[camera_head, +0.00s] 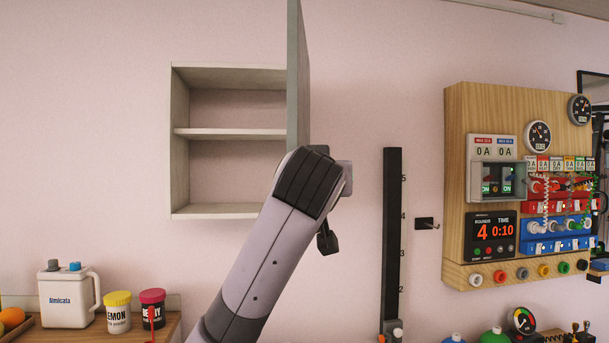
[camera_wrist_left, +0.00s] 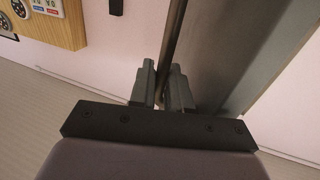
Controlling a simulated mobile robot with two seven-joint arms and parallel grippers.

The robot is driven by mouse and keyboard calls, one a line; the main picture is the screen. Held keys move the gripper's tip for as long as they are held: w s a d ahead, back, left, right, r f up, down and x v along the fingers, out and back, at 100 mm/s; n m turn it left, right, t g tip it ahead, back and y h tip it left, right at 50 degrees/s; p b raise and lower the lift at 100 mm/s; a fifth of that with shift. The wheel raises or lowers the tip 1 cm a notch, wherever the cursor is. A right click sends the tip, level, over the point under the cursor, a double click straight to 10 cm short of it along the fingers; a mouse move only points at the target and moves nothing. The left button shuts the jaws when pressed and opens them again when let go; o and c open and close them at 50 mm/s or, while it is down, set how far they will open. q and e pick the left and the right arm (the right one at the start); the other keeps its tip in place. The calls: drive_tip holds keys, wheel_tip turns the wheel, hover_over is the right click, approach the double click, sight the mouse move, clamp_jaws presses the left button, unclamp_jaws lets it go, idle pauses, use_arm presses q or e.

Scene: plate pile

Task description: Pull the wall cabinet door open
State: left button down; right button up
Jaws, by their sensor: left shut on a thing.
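The wall cabinet (camera_head: 180,150) hangs on the pink wall, its two inner levels visible and empty. Its grey door (camera_head: 298,70) stands swung out at the right side, seen nearly edge-on in the head view. My left arm reaches up in front of the door's lower part and hides it. In the left wrist view, my left gripper (camera_wrist_left: 163,92) is shut on a thin upright strip of the door (camera_wrist_left: 225,60). Whether that strip is a handle or the door's edge I cannot tell. My right gripper is in neither view.
A white jug (camera_head: 68,298), a yellow-lidded jar (camera_head: 117,313) and a red-lidded jar (camera_head: 152,310) stand below left. A black upright strip (camera_head: 392,240), a wall hook (camera_head: 427,224) and a wooden instrument panel (camera_head: 455,180) are on the right. The wall left of the cabinet is clear.

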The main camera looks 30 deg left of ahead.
use_arm(q)
drive_tip(key=shift+w+d+n+g+y, duration=0.3)
drive_tip(key=shift+w+d+y, duration=0.1)
drive_tip(key=shift+w+d, duration=0.35)
drive_tip(key=shift+s+d, duration=0.1)
drive_tip(key=shift+r, duration=0.1)
drive_tip(key=c, duration=1.3)
unclamp_jaws()
drive_tip(key=b+v, duration=0.2)
drive_tip(key=v, duration=0.5)
